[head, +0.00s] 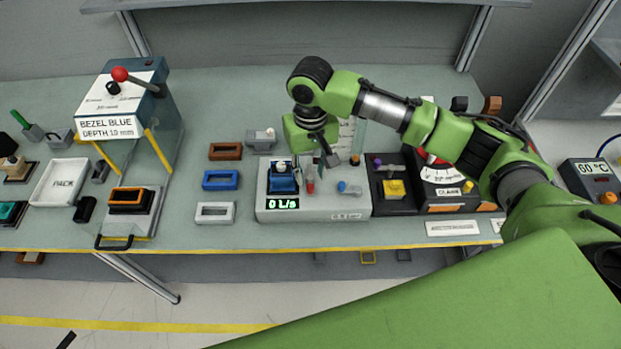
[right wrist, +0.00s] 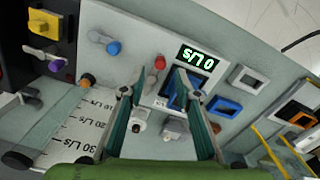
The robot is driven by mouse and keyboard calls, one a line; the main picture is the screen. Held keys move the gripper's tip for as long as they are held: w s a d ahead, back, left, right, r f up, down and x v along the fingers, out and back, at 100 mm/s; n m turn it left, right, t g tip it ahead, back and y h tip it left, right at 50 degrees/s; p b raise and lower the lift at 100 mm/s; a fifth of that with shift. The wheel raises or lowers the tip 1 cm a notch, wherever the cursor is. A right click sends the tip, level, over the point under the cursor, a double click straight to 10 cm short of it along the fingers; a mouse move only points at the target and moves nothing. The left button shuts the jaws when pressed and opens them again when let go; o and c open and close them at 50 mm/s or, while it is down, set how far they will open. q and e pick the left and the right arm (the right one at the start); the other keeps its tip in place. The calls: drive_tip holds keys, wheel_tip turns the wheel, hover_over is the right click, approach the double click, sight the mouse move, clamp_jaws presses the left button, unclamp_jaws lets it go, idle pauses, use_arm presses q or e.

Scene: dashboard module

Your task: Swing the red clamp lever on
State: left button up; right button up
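A small red lever (head: 310,186) stands on the pale test module (head: 345,208), just right of the blue part (head: 284,182) in its socket. In the right wrist view the red lever (right wrist: 160,62) shows just beyond the fingertips, beside the blue part (right wrist: 178,92). My right gripper (head: 325,158) is above the module, close over the lever. In the right wrist view its two fingers (right wrist: 158,82) are apart with nothing held between them. I cannot tell whether a finger touches the lever. My left gripper is not in view.
A blue-knobbed lever (head: 348,188) sits right of the red one. The display (head: 283,204) reads 0 L/s. A dark box with a yellow button (head: 394,189) stands to the right. Brown, blue and white frames (head: 215,212) lie left. A press with a red ball handle (head: 120,74) stands farther left.

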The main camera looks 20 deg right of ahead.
sight(310, 186)
drive_tip(key=shift+f+p, duration=0.55)
drive_tip(key=shift+f, duration=2.15)
clamp_jaws()
